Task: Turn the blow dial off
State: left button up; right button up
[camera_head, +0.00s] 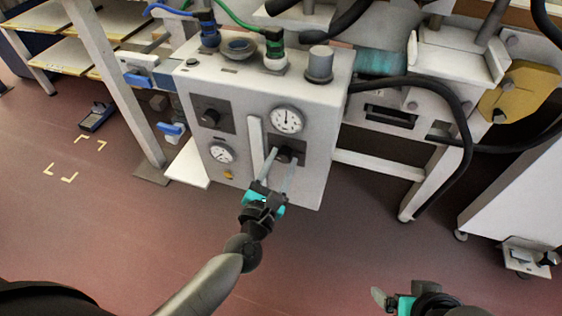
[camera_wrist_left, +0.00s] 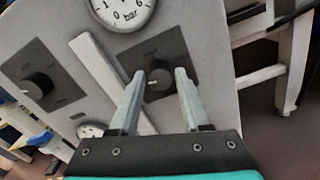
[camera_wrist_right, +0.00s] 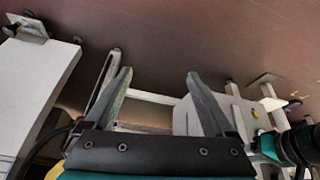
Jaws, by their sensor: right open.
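A grey-white control box (camera_head: 262,100) carries two black dials on dark square plates. The lower right dial (camera_head: 285,154) also shows in the left wrist view (camera_wrist_left: 158,84), with a pale mark on its face. The upper left dial (camera_head: 209,117) also shows there (camera_wrist_left: 38,86). The labels are too small to read, so I cannot tell which is the blow dial. My left gripper (camera_head: 280,160) is open, with one finger on each side of the lower right dial, close to it. My right gripper (camera_wrist_right: 157,75) is open and empty, low at the right, away from the box.
Two round gauges (camera_head: 287,120) (camera_head: 221,153) and a white vertical bar (camera_head: 256,146) are on the box front beside the dials. Hoses and connectors sit on top. A black hose (camera_head: 466,130) loops at the right. The floor in front is clear.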

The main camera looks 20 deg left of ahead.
pick_arm(q)
jog(key=o, duration=0.3)
jog(key=shift+s, duration=0.55)
jog(key=s, duration=0.4)
jog(key=s+p, duration=0.1)
jog(key=s, duration=0.4)
jog(key=s+p, duration=0.1)
jog(key=s, duration=0.4)
jog(key=shift+s+a, duration=0.1)
jog(key=shift+a, duration=0.15)
pick_arm(e)
notch_tip(320, 180, down, 4)
jog(key=shift+w+r+g, duration=0.1)
jog(key=shift+w+g, duration=0.05)
jog(key=shift+g, duration=0.15)
